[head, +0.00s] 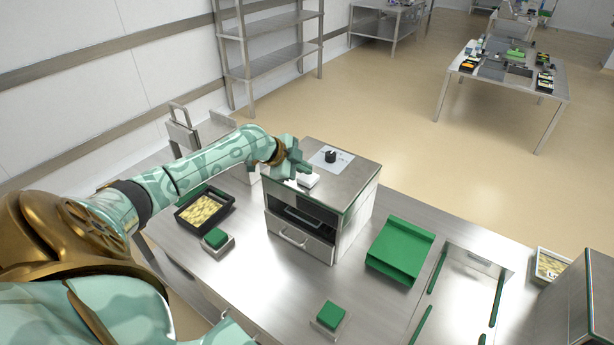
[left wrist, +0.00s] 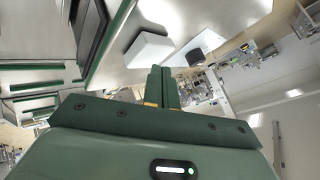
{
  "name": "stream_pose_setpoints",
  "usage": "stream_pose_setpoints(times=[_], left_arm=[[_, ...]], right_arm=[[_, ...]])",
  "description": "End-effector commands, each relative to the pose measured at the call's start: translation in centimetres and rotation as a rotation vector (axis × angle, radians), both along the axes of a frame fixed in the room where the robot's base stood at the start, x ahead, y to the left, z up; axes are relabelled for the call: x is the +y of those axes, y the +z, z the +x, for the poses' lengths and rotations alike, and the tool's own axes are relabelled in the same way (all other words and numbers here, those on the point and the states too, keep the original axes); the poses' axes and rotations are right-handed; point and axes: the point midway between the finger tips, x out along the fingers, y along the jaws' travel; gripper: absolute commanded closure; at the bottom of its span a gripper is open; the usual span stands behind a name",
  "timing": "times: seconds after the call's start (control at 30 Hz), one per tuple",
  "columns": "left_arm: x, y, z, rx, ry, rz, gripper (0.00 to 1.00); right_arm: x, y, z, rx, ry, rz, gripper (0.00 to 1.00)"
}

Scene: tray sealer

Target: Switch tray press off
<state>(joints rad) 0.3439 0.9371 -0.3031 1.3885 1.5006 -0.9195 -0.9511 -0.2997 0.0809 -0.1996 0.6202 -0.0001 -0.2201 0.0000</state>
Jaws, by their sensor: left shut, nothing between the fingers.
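The tray press (head: 350,203) is a steel box on the bench, with a drawer handle low on its front. On its top sit a white plate (head: 343,156) with a black knob (head: 330,156) and a white block (head: 308,180). My left gripper (head: 305,168) is over the near left part of the top, close to the block and left of the knob. In the left wrist view its fingers (left wrist: 162,86) are shut and empty. The white block (left wrist: 150,50) and the black knob (left wrist: 195,57) lie beyond the fingertips there. Contact cannot be told.
A black tray of yellowish food (head: 204,210) is left of the press. Green buttons (head: 216,238) (head: 330,315) stand on the bench in front. A green holder (head: 400,250) is to the right. Shelving (head: 268,52) stands behind, and the floor is open.

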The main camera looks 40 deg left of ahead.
Motion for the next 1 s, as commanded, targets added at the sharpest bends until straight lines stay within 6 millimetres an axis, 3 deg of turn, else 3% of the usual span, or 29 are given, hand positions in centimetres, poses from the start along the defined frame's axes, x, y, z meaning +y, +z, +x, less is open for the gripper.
stream_pose_setpoints(times=[0.53, 1.0], left_arm=[[0.0, 5.9, 0.0, -0.001, 0.001, 0.000, 1.00], [0.0, 6.0, 0.0, 0.000, 0.000, 0.000, 1.00]], right_arm=[[0.0, 5.3, 0.4, -0.009, 0.000, 0.000, 1.00], [0.1, 5.4, 0.3, -0.008, 0.000, 0.001, 1.00]])
